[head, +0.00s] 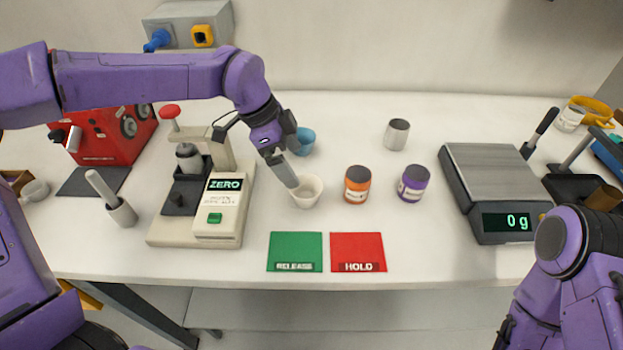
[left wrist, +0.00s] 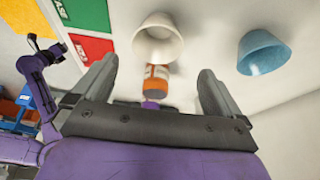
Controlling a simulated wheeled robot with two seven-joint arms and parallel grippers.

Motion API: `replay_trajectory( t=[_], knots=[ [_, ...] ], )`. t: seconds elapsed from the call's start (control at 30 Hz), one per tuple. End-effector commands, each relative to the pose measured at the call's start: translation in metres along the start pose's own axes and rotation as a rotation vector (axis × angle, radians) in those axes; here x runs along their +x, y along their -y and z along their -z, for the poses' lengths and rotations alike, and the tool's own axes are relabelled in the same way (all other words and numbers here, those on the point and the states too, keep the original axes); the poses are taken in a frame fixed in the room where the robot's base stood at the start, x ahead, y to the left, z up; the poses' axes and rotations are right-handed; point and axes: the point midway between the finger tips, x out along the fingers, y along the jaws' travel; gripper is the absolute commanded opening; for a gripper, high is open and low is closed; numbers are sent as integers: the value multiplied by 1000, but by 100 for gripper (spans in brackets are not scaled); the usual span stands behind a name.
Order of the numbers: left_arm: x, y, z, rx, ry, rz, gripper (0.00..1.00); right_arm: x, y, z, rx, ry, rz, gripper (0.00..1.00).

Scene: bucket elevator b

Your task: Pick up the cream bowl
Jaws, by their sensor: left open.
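The cream bowl (head: 307,191) stands upright on the white table, behind the green and red pads. My left gripper (head: 291,180) points down at the bowl's left rim in the head view, its fingers seen nearly edge-on. In the left wrist view the fingers are open with nothing held, and the cream bowl (left wrist: 158,42) lies ahead, between the lines of the two fingers. I cannot tell whether a finger touches the rim. My right arm is at the lower right of the head view; its jaws cannot be made out.
A blue bowl (head: 303,141) stands behind the cream one. An orange jar (head: 357,185) and a purple jar (head: 412,183) stand to its right. A press (head: 207,190) stands left, a scale (head: 493,185) right. The green pad (head: 295,250) and red pad (head: 357,250) lie in front.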

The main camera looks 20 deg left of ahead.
Motion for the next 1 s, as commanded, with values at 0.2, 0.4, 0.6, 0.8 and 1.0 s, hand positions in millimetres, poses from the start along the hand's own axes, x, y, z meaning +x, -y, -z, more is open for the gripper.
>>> replay_trajectory(
  t=[0.2, 0.4, 0.6, 0.8, 1.0],
  knots=[
    [38, -1, 2, 5, 4, -6, 100, -7, -1, 2, -1, 2, -1, 43],
    [66, 0, -2, 5, 6, -8, 100, -21, -2, 8, 0, 1, -1, 43],
    [93, 1, -4, 3, 3, -4, 100, -24, -2, 10, 0, 1, -1, 43],
    [95, 2, -5, 3, 2, -1, 100, -23, -2, 9, 0, 1, -1, 43],
    [94, 2, -5, 3, 2, -2, 51, -23, -2, 9, 0, 1, -1, 43]
  ],
)
